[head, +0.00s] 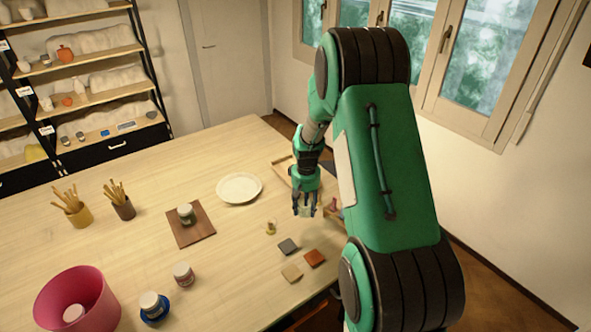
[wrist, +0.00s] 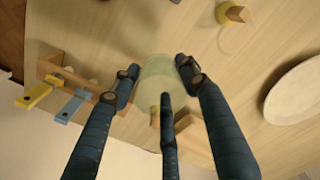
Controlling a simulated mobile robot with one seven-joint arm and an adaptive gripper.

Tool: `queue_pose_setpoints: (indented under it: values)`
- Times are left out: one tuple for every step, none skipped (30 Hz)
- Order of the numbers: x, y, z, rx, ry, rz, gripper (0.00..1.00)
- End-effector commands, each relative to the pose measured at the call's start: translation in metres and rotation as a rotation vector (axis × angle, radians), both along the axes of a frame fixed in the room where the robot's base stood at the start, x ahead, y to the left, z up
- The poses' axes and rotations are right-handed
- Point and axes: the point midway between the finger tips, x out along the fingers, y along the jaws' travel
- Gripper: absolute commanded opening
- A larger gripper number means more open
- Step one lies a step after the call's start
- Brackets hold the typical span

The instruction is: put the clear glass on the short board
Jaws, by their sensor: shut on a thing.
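My gripper (head: 306,210) is over the right part of the table, its fingers pointing down. It is shut on the clear glass (wrist: 157,82), a pale greenish see-through cup that sits between the fingers in the wrist view. In the head view the fingers partly cover the glass, and I cannot tell whether it touches the table. A short brown board (head: 184,238) lies left of my gripper, apart from it. A small jar (head: 186,214) with a pale lid stands on this board.
A white plate (head: 239,188) lies between the board and my gripper. A small yellowish piece (head: 270,228) and a grey tile (head: 288,246) are nearby. Brush pots (head: 123,206), a pink bucket (head: 52,312) and jars (head: 183,274) are left. A wooden tray (head: 280,162) is partly hidden.

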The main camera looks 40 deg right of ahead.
Motion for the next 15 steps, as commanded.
queue_pose_setpoints:
  values:
    - [0.009,-0.006,0.003,0.000,0.000,-0.001,0.12]
    - [0.014,-0.009,0.004,0.000,0.000,-0.001,0.12]
    - [0.019,-0.014,0.005,0.000,0.001,-0.001,0.12]
    - [0.023,-0.016,0.005,0.001,0.002,-0.001,0.12]
    - [0.027,-0.019,0.006,0.000,0.001,-0.001,0.12]
    - [0.033,-0.023,0.006,0.000,0.000,-0.001,0.12]
    - [0.036,-0.025,0.006,0.000,0.000,-0.001,0.12]
    - [0.039,-0.027,0.007,0.000,0.000,0.000,0.12]
    - [0.042,-0.030,0.007,0.000,0.001,0.000,0.12]
    - [0.045,-0.031,0.007,0.000,0.000,0.000,0.12]
    - [0.047,-0.033,0.008,0.000,0.000,0.000,0.12]
    - [0.050,-0.035,0.008,0.000,0.000,0.000,0.12]
    - [0.051,-0.036,0.007,0.000,0.001,0.000,0.12]
    - [0.052,-0.036,0.007,0.001,0.001,0.001,0.12]
    - [0.053,-0.037,0.007,0.001,0.002,0.001,0.12]
